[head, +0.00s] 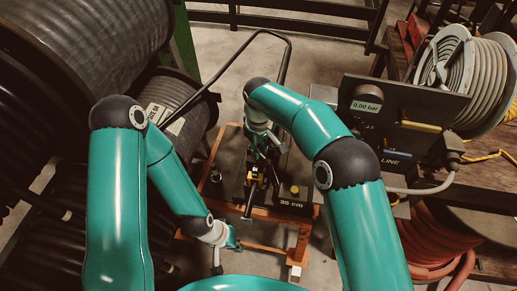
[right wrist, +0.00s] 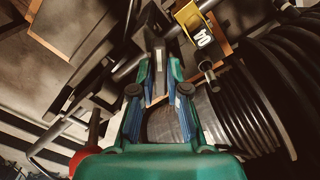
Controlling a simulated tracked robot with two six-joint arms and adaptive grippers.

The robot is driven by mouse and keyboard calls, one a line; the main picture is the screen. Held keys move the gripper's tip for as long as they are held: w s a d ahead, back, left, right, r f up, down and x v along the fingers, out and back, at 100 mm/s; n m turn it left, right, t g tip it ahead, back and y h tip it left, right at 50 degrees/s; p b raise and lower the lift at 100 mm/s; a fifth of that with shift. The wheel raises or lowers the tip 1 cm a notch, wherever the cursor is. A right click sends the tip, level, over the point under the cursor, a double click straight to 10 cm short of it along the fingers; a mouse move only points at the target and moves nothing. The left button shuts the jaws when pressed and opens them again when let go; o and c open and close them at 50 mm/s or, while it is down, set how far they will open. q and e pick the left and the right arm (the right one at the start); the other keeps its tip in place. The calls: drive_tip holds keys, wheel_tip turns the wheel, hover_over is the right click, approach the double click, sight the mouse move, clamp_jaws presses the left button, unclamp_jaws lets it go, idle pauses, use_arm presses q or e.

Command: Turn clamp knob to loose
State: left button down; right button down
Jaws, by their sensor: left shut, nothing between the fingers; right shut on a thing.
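My left gripper (head: 231,243) is shut and empty, low at the bench's front left.
Big black hose reels (head: 90,40) fill the left. A dark panel (head: 400,105) reading 0.00 bar and a grey hose reel (head: 475,75) stand at the right. A black bent tube (head: 240,55) rises behind the bench. An orange hose coil (head: 430,240) lies lower right.

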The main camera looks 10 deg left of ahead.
drive_tip(key=n, duration=0.3)
drive_tip(key=shift+r+n, duration=0.1)
drive_tip(key=shift+n, duration=0.3)
drive_tip(key=shift+w+n, duration=0.1)
drive_tip(key=shift+n, duration=1.8)
drive_tip(key=c, duration=1.2)
unclamp_jaws()
drive_tip(key=shift+o, duration=0.2)
wheel_tip(320, 180, up, 7)
drive_tip(key=shift+r, duration=0.15)
